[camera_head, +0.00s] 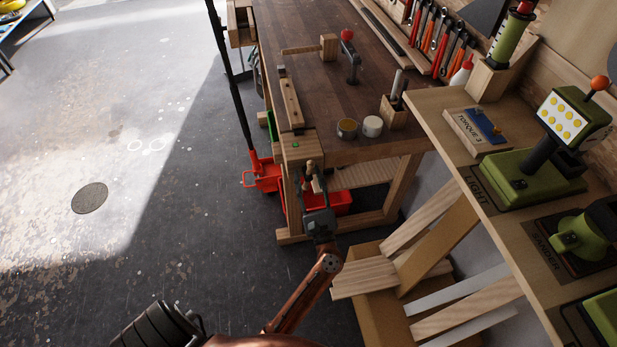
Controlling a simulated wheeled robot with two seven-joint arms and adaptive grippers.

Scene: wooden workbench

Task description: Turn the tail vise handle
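The tail vise is the wooden block (298,146) at the near left corner of the workbench, with a small green mark on top. A light wooden handle piece (315,185) shows just below the block's near face. The gripper body hides part of the handle and the vise screw.
The workbench (375,80) carries a red-knobbed clamp (350,58), a mallet (325,48) and two tins (360,127). Red containers (330,203) are below. Wooden planks (375,275) and a shelf with green devices (535,175) crowd the right. The floor at left is clear.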

